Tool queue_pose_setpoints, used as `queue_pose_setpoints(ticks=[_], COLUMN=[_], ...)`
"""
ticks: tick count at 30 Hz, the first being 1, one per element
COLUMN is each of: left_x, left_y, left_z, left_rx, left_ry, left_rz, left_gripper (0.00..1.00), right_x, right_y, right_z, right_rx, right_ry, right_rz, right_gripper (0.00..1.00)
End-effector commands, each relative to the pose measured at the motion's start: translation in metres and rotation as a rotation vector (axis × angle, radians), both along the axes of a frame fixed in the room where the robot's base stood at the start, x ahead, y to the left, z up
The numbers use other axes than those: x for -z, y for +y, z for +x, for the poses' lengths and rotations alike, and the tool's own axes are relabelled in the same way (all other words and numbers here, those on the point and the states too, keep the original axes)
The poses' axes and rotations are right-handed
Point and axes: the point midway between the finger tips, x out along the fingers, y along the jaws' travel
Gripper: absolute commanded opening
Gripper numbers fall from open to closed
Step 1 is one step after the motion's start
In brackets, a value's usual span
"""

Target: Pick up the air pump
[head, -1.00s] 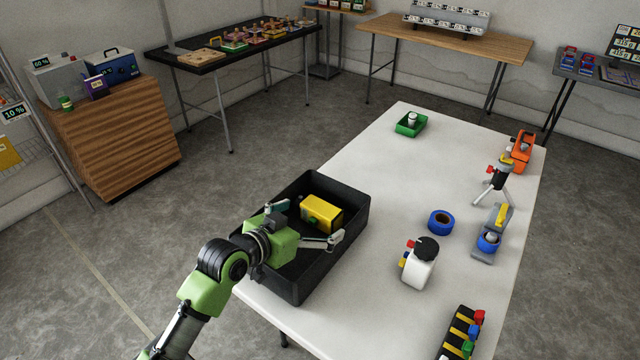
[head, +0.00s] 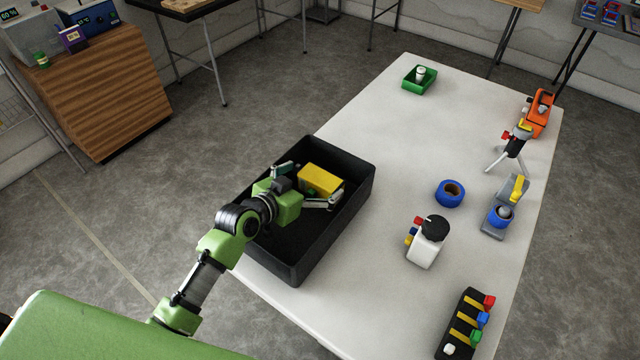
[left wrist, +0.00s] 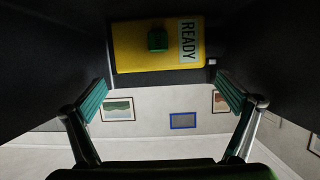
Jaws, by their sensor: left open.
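A yellow box (head: 321,180), which I take to be the air pump, sits inside the black bin (head: 345,215) near its far end. In the left wrist view the left gripper (left wrist: 165,94) is open and empty, and the box lies ahead between and beyond the fingertips. My right gripper is not in view.
The bin stands on a white table (head: 390,140). Right of it are a blue tape roll (head: 450,193), a white bottle with black cap (head: 425,250) and a black rack (head: 465,325). A green tray (head: 419,80) is at the back. The bin walls surround the gripper.

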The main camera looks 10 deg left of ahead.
Motion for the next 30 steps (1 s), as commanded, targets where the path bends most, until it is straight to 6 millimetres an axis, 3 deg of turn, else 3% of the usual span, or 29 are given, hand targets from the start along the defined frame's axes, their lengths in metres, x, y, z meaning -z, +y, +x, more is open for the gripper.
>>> queue_pose_setpoints(ticks=[5, 16, 26, 30], left_x=[0.004, 0.022, 0.024, 0.025], left_y=[-0.004, -0.021, -0.023, -0.023], left_z=[0.008, 0.048, 0.053, 0.053], left_rx=[-0.001, 0.000, 0.000, 0.000], left_ry=[0.002, 0.003, 0.002, 0.003], left_rz=[-0.001, -0.001, 0.001, 0.001], left_gripper=[1.00, 1.00, 1.00, 0.69], right_x=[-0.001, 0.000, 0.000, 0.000], right_y=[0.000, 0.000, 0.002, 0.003], right_z=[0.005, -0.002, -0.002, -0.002], right_rx=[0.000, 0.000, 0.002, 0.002], right_ry=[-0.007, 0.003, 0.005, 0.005], right_rz=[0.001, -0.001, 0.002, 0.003], right_gripper=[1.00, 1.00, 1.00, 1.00])
